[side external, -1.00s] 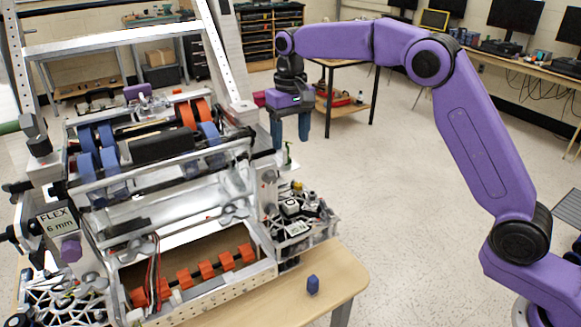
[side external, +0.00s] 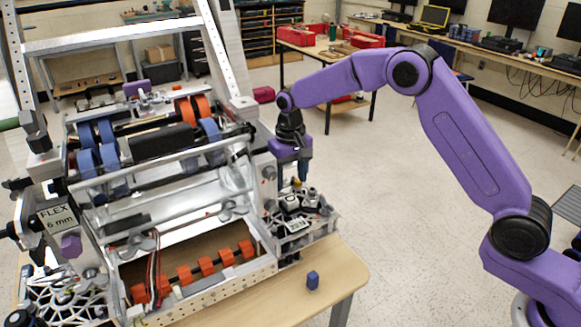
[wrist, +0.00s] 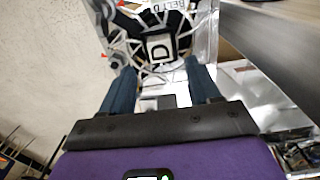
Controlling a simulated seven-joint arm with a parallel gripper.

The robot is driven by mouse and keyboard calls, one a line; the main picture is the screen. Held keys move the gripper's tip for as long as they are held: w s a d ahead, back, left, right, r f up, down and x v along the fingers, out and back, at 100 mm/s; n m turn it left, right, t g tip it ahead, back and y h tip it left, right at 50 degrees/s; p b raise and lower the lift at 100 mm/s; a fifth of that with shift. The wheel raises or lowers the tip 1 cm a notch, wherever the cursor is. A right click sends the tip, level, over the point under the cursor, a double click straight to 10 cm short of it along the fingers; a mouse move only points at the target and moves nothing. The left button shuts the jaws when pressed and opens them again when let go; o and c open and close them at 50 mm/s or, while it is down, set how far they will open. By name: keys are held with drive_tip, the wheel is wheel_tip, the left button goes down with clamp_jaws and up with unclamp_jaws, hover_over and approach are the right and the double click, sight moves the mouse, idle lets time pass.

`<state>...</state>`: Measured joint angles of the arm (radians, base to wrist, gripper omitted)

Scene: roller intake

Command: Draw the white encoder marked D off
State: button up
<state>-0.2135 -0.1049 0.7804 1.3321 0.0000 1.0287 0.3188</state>
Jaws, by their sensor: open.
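The white encoder marked D (wrist: 160,47) shows in the wrist view as a white block with a black D, set in a dark, webbed bracket. In the side view a small white block (side external: 292,203), which looks like the encoder, sits on the bracket assembly at the machine's right side. My gripper (side external: 293,180) points down just above it. In the wrist view my gripper (wrist: 160,65) is open, with the encoder ahead of and between the two blue fingertips, apart from them as far as I can see. How the encoder is fixed underneath is hidden.
The roller machine's metal side plate (side external: 264,165) stands close left of my gripper. The space to the right is free.

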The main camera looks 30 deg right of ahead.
sight(290, 198)
drive_tip(key=shift+f, duration=3.2)
clamp_jaws()
